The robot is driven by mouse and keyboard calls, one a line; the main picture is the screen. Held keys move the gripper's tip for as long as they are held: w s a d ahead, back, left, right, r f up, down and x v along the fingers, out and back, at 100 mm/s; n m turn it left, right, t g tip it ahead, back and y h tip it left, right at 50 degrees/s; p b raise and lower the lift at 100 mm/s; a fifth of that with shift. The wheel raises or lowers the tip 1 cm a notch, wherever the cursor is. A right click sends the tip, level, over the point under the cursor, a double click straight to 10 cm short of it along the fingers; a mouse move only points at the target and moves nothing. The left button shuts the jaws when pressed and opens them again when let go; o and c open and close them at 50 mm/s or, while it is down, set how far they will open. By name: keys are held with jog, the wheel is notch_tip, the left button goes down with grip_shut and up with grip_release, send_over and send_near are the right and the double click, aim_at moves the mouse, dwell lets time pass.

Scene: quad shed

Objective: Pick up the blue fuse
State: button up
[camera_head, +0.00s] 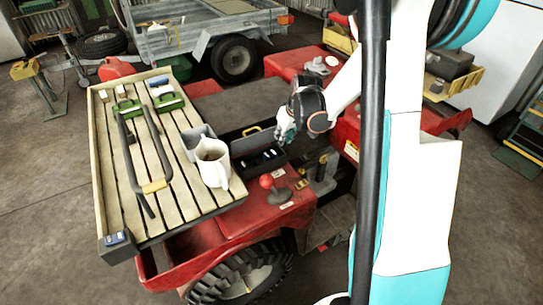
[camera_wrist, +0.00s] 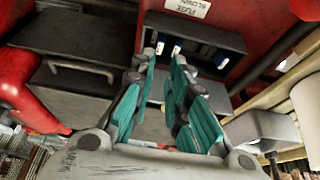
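Small blue-and-white fuses sit in an open dark fuse box (camera_wrist: 205,35) in the wrist view. One blue fuse (camera_wrist: 222,57) is right of my gripper's fingers, and others show close behind the fingertips. In the head view the fuse box (camera_head: 262,170) is on the red vehicle and the fuses are too small to tell apart. My gripper (camera_wrist: 166,60) has its teal fingers apart with no object visible between them. In the head view my gripper (camera_head: 285,128) hangs above the box's far right side, apart from it.
The slatted rack (camera_head: 112,195) at left carries a white jug (camera_head: 212,162), a grey container (camera_head: 197,140), a dark curved bar and a small blue item (camera_head: 115,238). A red knob (camera_head: 267,181) stands up in front of the fuse box.

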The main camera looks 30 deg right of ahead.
jog(key=b, duration=0.2)
send_over(275, 153)
jog(key=s, duration=0.3)
notch_tip(275, 153, down, 7)
jog(key=shift+w+b+x, duration=0.15)
jog(key=shift+b+x, duration=0.55)
jog(key=shift+x, duration=0.7)
jog(key=shift+w+b+x, duration=0.2)
jog(key=shift+b+x, duration=0.45)
jog(key=shift+x, duration=0.8)
jog(key=shift+r, duration=0.2)
grip_shut()
jog(key=shift+r, duration=0.15)
notch_tip(275, 153, up, 20)
jog(key=p, duration=0.6)
jog(key=shift+f, duration=0.2)
